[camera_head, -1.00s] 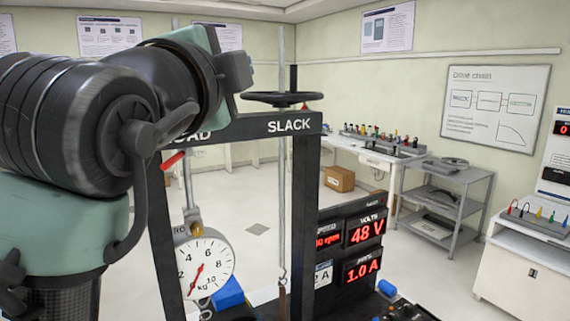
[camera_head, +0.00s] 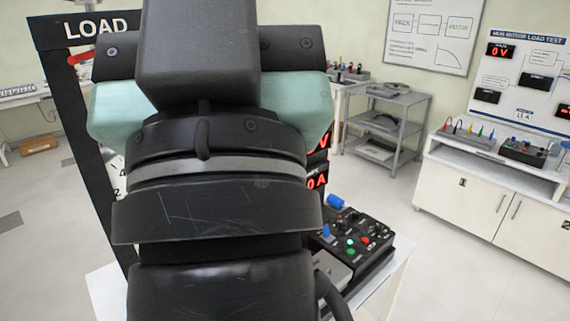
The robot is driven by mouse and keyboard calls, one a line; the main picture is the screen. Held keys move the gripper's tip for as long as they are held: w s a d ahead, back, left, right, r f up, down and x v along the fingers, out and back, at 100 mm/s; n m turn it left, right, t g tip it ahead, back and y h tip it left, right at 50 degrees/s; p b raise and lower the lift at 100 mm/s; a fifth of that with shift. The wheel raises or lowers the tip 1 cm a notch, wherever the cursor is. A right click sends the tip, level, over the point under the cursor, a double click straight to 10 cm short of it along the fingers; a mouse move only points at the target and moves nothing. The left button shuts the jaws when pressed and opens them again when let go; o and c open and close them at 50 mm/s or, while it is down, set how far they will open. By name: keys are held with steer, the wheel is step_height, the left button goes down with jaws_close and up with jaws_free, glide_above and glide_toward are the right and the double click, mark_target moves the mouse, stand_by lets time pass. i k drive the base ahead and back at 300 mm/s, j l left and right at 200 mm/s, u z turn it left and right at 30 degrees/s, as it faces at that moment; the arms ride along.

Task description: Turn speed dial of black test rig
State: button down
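The black test rig shows as a tall black frame marked LOAD (camera_head: 62,90) at the left, partly behind my arm. Its black control box (camera_head: 372,250) sits low, right of my arm, with green and red buttons and small knobs on top. A blue part (camera_head: 335,201) stands at the box's back left edge. I cannot tell which knob is the speed dial. Parts of red lit displays (camera_head: 317,180) show at my arm's right edge; the rest is hidden. My gripper is not in view; my arm links fill the middle.
A white table top (camera_head: 398,268) carries the box. A grey shelf cart (camera_head: 388,125) stands behind. At the right is a white cabinet bench (camera_head: 480,195) with a motor load test panel (camera_head: 530,60). Open floor lies between the rig and this bench.

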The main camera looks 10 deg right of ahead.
mark_target(379, 227)
steer(key=i+l, duration=0.2)
steer(key=l, duration=0.3)
steer(key=i+l+u, duration=0.15)
steer(key=l, duration=0.35)
steer(key=i+l, duration=0.2)
steer(key=l, duration=0.3)
steer(key=i+l+u, duration=0.15)
steer(key=l, duration=0.4)
steer(key=i+l, duration=0.2)
steer(key=l, duration=0.3)
steer(key=i+l+u, duration=0.15)
steer(key=l, duration=0.4)
steer(key=i+l, duration=0.1)
steer(key=l, duration=0.45)
steer(key=i+l+u, duration=0.15)
steer(key=l, duration=0.4)
